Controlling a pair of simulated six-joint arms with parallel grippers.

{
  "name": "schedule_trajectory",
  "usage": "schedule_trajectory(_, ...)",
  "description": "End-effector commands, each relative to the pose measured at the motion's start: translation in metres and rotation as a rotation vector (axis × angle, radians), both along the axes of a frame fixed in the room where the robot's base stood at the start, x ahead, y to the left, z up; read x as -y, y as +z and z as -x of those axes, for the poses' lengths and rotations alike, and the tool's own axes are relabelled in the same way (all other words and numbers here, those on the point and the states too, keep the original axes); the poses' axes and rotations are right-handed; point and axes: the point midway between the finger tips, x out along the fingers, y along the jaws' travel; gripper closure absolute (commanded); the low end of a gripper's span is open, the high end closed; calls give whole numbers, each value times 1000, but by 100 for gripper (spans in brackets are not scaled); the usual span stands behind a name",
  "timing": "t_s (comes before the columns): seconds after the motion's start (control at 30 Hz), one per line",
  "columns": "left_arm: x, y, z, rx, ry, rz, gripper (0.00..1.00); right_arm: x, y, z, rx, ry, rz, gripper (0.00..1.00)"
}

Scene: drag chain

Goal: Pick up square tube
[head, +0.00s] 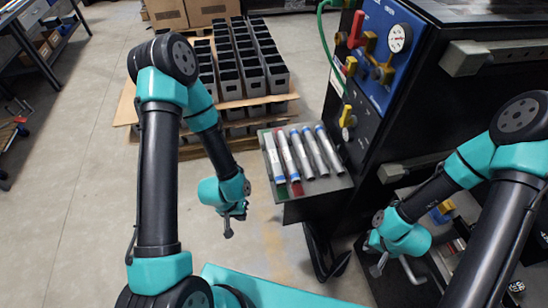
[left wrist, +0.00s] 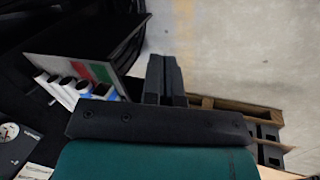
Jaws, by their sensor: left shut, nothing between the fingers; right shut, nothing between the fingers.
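Several tubes lie side by side on a small dark tray (head: 320,188) in the head view. The tube ends also show in the left wrist view (left wrist: 83,87). My left gripper (head: 228,232) is shut and empty, pointing down to the left of the tray and apart from it. Its closed fingers show in the left wrist view (left wrist: 165,80). My right gripper (head: 396,272) is shut and empty, right of the tray and below it in the picture.
A pallet (head: 262,100) with rows of dark grey bins (head: 277,76) stands behind the left arm. A black machine with a blue gauge panel (head: 388,45) and green hose rises right of the tray.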

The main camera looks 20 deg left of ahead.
Motion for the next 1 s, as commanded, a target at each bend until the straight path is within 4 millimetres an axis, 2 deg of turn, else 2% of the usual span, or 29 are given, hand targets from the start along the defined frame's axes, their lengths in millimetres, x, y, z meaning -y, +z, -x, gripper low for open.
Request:
schedule_trajectory(0.33,0,0,0,0,0,0,100,0,0,0,0,0,0,100)
schedule_trajectory(0.9,0,0,0,0,0,0,45,0,0,0,0,0,0,100)
schedule_trajectory(1.0,0,0,0,0,0,0,45,0,0,0,0,0,0,100)
